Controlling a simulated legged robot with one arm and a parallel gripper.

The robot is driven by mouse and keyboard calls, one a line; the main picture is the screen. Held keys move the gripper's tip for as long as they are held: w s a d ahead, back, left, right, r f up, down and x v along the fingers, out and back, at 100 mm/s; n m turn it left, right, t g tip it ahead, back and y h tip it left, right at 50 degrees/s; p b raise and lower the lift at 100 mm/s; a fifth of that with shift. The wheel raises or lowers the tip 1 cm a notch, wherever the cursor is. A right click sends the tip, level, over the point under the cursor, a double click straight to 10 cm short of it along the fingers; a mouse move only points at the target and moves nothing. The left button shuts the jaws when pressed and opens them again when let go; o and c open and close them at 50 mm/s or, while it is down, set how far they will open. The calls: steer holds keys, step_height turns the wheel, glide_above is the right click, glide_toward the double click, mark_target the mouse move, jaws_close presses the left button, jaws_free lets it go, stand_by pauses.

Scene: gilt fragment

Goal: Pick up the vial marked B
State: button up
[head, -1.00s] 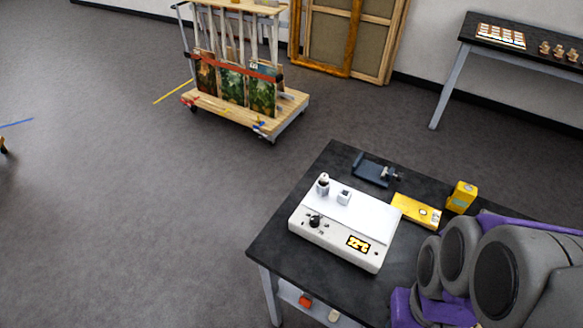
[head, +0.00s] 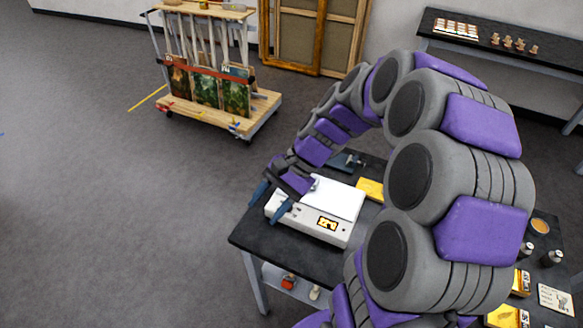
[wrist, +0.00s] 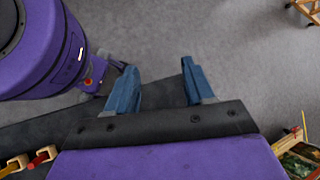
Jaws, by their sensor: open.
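My gripper (head: 265,211) is open and empty over the left front of the white hotplate-like device (head: 310,229) on the dark table. In the wrist view its two blue fingers (wrist: 159,66) stand apart, with only grey floor and the dark table edge between them. Two small bottles with grey caps, one (head: 526,249) and another (head: 552,258), stand on the table at the right, far from my gripper. I cannot read a letter B on either.
A yellow box (head: 370,188) and a dark blue holder (head: 343,161) lie behind the device. A round tin (head: 540,226), yellow boxes and a card (head: 555,299) are at the right. A painting trolley (head: 215,103) stands on open floor. My arm hides much of the table.

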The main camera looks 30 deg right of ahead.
steer(key=w+d+f+m+t+y+p, duration=0.1)
steer(key=w+d+m+t, duration=0.1)
steer(key=w+d+m, duration=0.35)
steer(key=w+d+f+m+t+y+p, duration=0.1)
steer(key=w+d+m+t+y, duration=0.15)
steer(key=d, duration=0.55)
steer(key=w+d+f+m+t+h+p, duration=0.1)
steer(key=d+f+m+t, duration=0.25)
steer(key=d, duration=0.35)
steer(key=d+f+m+t+h+p, duration=0.15)
steer(key=d+m, duration=0.25)
steer(key=d, duration=0.4)
steer(key=shift+y, duration=0.3)
steer(key=b+x, duration=0.1)
steer(key=x, duration=0.5)
steer(key=b+x, duration=0.2)
steer(key=x, duration=0.4)
steer(key=b+x, duration=0.1)
steer(key=x, duration=0.5)
steer(key=shift+d+f+b, duration=0.25)
steer(key=shift+f+b, duration=0.1)
steer(key=shift+f, duration=0.05)
steer(key=shift+c, duration=0.5)
jaws_close()
